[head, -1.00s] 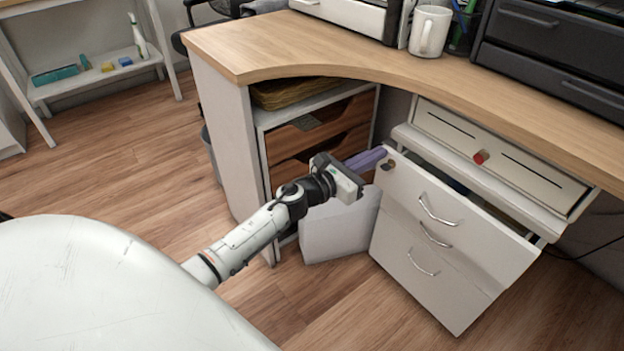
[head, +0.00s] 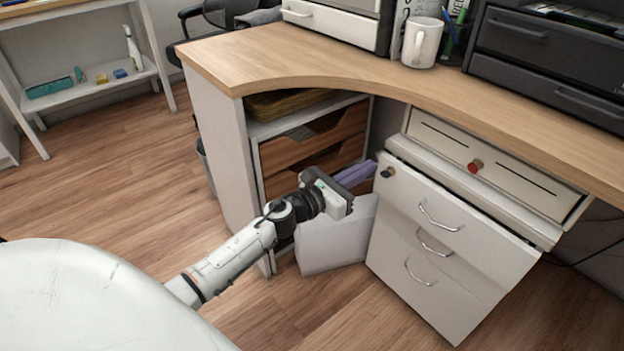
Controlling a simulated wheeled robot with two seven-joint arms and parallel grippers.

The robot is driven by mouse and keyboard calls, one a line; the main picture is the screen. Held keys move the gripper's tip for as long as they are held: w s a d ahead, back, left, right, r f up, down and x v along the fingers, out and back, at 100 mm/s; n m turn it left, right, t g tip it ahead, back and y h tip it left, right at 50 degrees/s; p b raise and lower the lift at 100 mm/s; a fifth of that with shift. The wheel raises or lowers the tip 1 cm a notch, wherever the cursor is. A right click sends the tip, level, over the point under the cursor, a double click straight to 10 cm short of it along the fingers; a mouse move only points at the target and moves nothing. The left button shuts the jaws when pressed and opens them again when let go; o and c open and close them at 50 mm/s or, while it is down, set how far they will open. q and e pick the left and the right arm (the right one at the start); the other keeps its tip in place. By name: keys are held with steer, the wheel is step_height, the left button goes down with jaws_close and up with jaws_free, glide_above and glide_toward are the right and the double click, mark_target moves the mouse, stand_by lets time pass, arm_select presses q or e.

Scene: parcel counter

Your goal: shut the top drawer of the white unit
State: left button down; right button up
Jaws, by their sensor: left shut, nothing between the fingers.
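The white unit (head: 428,296) stands under the desk, with several drawer fronts and curved metal handles. Its top drawer (head: 465,225) has a dark round lock at the upper left. Its front now sits close against the unit's body, with no inside showing; I cannot tell whether a thin gap is left. My left gripper (head: 369,170) is shut and empty, its purplish fingers pointing at the left upper corner of the top drawer front. The tips are very near that corner; whether they touch is unclear. My right gripper is not in view.
A white cash-drawer-like box (head: 493,166) with a red knob hangs under the desk top (head: 300,58), just above the unit. A wooden-fronted drawer stack (head: 290,150) stands left of my fingers. A white bin-like box (head: 333,240) is below my gripper. Open floor lies left.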

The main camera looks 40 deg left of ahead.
arm_select(q)
steer(key=v, duration=1)
steer(key=shift+p, duration=0.4)
steer(key=c, duration=2.3)
jaws_free()
steer(key=shift+s, duration=0.15)
steer(key=o, duration=0.4)
steer(key=shift+s+r+n, duration=0.15)
steer(key=shift+s+n, duration=0.05)
steer(key=shift+n, duration=0.4)
steer(key=s+d+f+n+g+y, duration=0.25)
steer(key=s+n, duration=0.25)
steer(key=n, duration=0.8)
steer(key=s+d+f+n+g+y, duration=0.25)
steer(key=s+f+n, duration=0.2)
steer(key=n, duration=0.75)
steer(key=s+d+n+g+h, duration=0.1)
steer(key=s+d+n+h, duration=0.1)
steer(key=s+d+n, duration=0.1)
steer(key=s+d+n+g+h, duration=0.2)
steer(key=s+d+n, duration=0.1)
steer(key=d, duration=0.5)
steer(key=s+d+f+n+g+h, duration=0.1)
steer(key=s+d+n+g, duration=0.1)
steer(key=s+d, duration=0.3)
steer(key=shift+s+d+n+h, duration=0.3)
steer(key=shift+n+h, duration=0.1)
steer(key=shift+n, duration=0.3)
